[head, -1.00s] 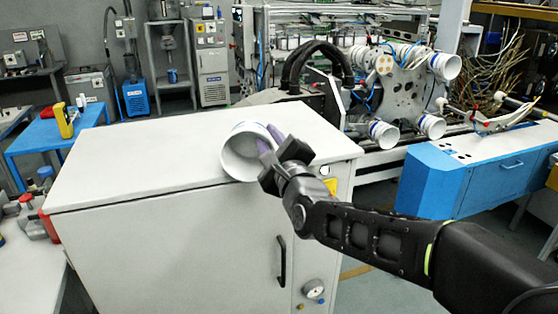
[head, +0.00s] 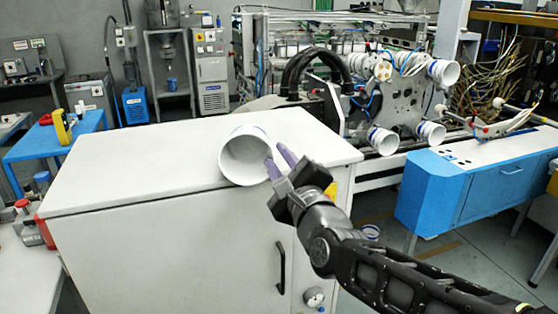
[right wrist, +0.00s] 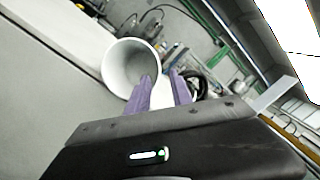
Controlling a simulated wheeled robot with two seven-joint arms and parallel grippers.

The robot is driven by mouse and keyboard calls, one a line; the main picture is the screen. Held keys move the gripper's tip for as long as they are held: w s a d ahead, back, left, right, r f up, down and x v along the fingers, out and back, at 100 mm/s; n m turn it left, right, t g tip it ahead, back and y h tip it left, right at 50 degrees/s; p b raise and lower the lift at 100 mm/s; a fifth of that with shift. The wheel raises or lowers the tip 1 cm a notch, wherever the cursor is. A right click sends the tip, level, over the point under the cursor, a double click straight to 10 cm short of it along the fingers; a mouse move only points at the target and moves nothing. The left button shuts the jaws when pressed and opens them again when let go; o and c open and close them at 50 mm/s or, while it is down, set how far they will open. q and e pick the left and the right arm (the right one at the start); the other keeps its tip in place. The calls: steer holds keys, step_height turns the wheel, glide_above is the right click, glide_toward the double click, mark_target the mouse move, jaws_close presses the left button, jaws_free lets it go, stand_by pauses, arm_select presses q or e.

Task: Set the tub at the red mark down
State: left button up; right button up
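A white tub (head: 240,162) with a blue-purple band lies on its side on the grey cabinet top (head: 130,165), near its front edge, its mouth turned towards me. Whether a finger touches the wall I cannot tell. No red mark shows on or under the tub. My left gripper is not in view.
The cabinet top left of the tub is clear. Behind it stands a machine (head: 400,90) holding several similar tubs. A blue cabinet (head: 470,185) is at the right, and a blue table (head: 50,142) at the left.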

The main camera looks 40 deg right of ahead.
stand_by(0.4)
steer(key=w+a+f+n+g+y, duration=0.2)
steer(key=a+f+n, duration=0.25)
steer(key=f, duration=0.65)
steer(key=w+a+f+n+g+y, duration=0.25)
steer(key=a+f+n, duration=0.2)
steer(key=f, duration=0.65)
steer(key=w+a+f+n+g+y, duration=0.25)
steer(key=a+f+n, duration=0.2)
steer(key=f, duration=0.65)
steer(key=s+a+f+n+g+y, duration=0.1)
steer(key=s+a+f+n+g, duration=0.35)
steer(key=f, duration=0.55)
steer(key=s+a+f+n+g+y, duration=0.1)
steer(key=s+a+f+n+g, duration=0.15)
steer(key=s+a+f, duration=0.6)
steer(key=s+a+f+n+g, duration=0.1)
steer(key=s+a+f+n, duration=0.1)
steer(key=s+f, duration=0.3)
steer(key=s+a+f+n+g+y, duration=0.1)
steer(key=s+a+f+n+g, duration=0.1)
steer(key=s+a+f+n, duration=0.1)
steer(key=s+f+n, duration=0.1)
steer(key=s+f, duration=0.1)
steer(key=s, duration=0.1)
steer(key=shift+s+a+n, duration=0.2)
steer(key=shift+s+n, duration=0.1)
steer(key=shift+n, duration=0.05)
steer(key=shift+c, duration=0.5)
